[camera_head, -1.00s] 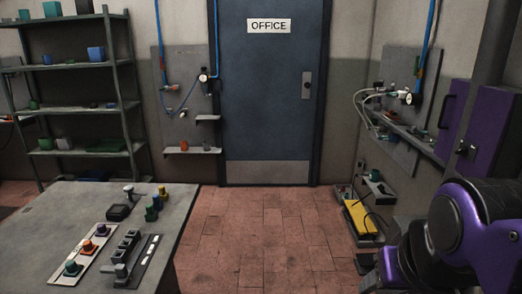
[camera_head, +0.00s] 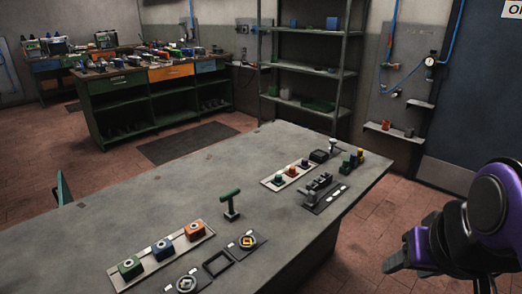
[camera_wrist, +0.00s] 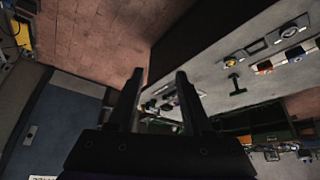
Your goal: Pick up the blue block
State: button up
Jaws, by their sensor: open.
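A blue block (camera_head: 163,249) with a pale round top sits in the middle of a light strip tray (camera_head: 145,268) on the grey table. A green block (camera_head: 130,267) is on its left and an orange block (camera_head: 194,231) on its right in that tray. In the wrist view, the blue block (camera_wrist: 294,53) is small near the right edge, beside the orange one (camera_wrist: 264,67). My gripper (camera_wrist: 160,78) is open and empty, its two dark fingers apart, well away from the block. In the head view my purple arm is at the right, off the table's edge.
A green T-handle (camera_head: 230,203) stands on the table (camera_head: 120,205), with a square frame (camera_head: 217,263) and round-marked plates nearby. A second strip (camera_head: 270,184) with small pegs and a dark fixture (camera_head: 318,188) lie further back. Shelves and workbenches stand behind; brick floor is clear at right.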

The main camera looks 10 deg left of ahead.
aim_at(161, 250)
jog(key=j+u, duration=0.1)
jog(key=u, duration=0.3)
jog(key=j+u, duration=0.1)
jog(key=u, duration=0.35)
jog(key=j+u, duration=0.1)
jog(key=u, duration=0.3)
jog(key=k+j, duration=0.05)
